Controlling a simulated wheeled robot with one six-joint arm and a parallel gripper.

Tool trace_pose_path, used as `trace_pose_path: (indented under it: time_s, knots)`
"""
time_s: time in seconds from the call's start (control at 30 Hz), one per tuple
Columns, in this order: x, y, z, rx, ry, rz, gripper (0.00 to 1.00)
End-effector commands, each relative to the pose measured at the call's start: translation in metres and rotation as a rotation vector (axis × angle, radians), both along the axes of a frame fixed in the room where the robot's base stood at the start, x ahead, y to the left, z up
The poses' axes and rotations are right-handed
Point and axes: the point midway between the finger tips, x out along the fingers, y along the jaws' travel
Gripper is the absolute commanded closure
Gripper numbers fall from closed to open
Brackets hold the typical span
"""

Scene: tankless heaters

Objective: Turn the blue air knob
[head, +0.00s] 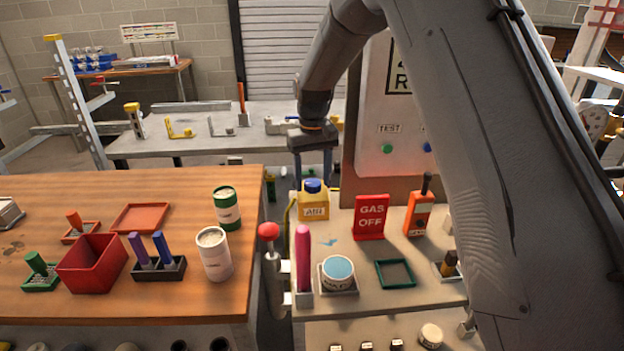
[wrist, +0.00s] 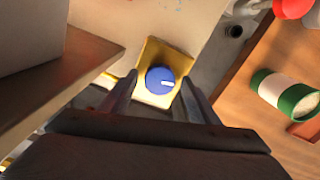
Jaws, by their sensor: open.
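The blue air knob (head: 313,186) sits on top of a yellow box labelled AIR (head: 314,207), at the back left of the grey bench. In the wrist view the blue knob (wrist: 160,80) is round with a white pointer mark pointing right, on the yellow box (wrist: 152,55). My gripper (head: 313,172) is above the knob and points down. In the wrist view my gripper (wrist: 160,100) is open, with one finger on each side of the knob. I cannot tell whether either finger touches it.
A tall heater panel (head: 385,110) rises behind. A red-topped lever (head: 268,231) and a pink stick (head: 303,258) stand in front. A wooden table (head: 120,310) is at left.

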Motion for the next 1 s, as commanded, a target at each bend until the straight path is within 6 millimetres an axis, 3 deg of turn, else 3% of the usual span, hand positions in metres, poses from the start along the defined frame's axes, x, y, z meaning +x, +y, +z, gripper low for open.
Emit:
trace_pose_path:
  time_s: [0.5,1.0]
  knots:
    - [0.001,0.0,0.07,0.001,-0.004,0.0,0.45]
    - [0.0,0.0,0.076,0.001,-0.002,0.0,0.45]
